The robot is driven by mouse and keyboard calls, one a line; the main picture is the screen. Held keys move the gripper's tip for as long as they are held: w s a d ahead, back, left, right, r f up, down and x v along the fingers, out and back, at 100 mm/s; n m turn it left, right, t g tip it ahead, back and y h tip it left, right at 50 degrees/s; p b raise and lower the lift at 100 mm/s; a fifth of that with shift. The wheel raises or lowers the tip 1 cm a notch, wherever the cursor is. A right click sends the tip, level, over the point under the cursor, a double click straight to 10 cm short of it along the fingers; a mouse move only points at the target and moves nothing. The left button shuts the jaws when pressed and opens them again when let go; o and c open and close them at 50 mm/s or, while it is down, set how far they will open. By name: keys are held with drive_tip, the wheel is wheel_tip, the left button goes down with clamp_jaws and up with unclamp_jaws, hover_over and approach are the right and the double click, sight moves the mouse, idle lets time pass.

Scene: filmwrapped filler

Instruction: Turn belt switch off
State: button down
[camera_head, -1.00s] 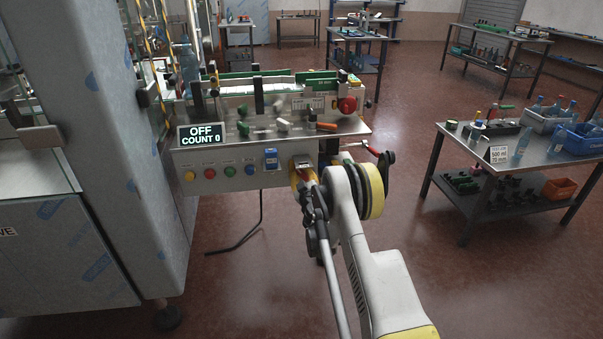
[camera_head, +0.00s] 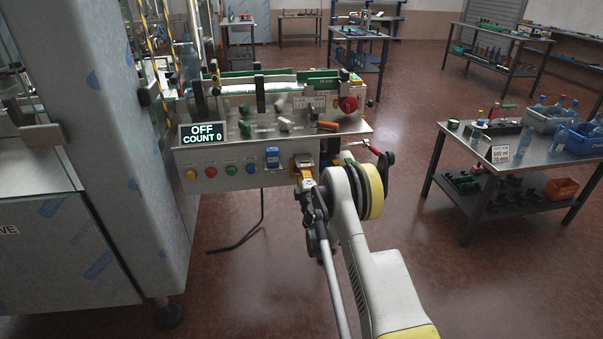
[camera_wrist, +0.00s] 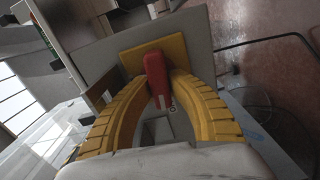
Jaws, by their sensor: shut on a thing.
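The belt switch has a red handle (camera_wrist: 157,77) on a yellow plate (camera_wrist: 131,60) fixed to a grey panel, seen in the wrist view. The yellow fingers of my gripper (camera_wrist: 158,92) are on either side of the red handle, shut on it. White marks show at the handle's lower end, with a small light character beside it. In the head view my gripper (camera_head: 306,176) is at the lower right of the machine's front panel and mostly hides the switch. The display (camera_head: 203,134) reads OFF, COUNT 0.
Yellow, red, green and blue buttons (camera_head: 231,171) line the panel left of my gripper. An orange handle (camera_head: 327,125) and a red knob (camera_head: 349,104) are above. A tall grey cabinet (camera_head: 100,120) stands left, a steel table (camera_head: 475,153) right. Open floor lies between.

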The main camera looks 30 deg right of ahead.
drive_tip(key=shift+n, duration=0.6)
drive_tip(key=c, duration=1.3)
unclamp_jaws()
drive_tip(key=shift+o, duration=0.2)
drive_tip(key=v, duration=0.7)
drive_tip(key=shift+s, duration=0.25)
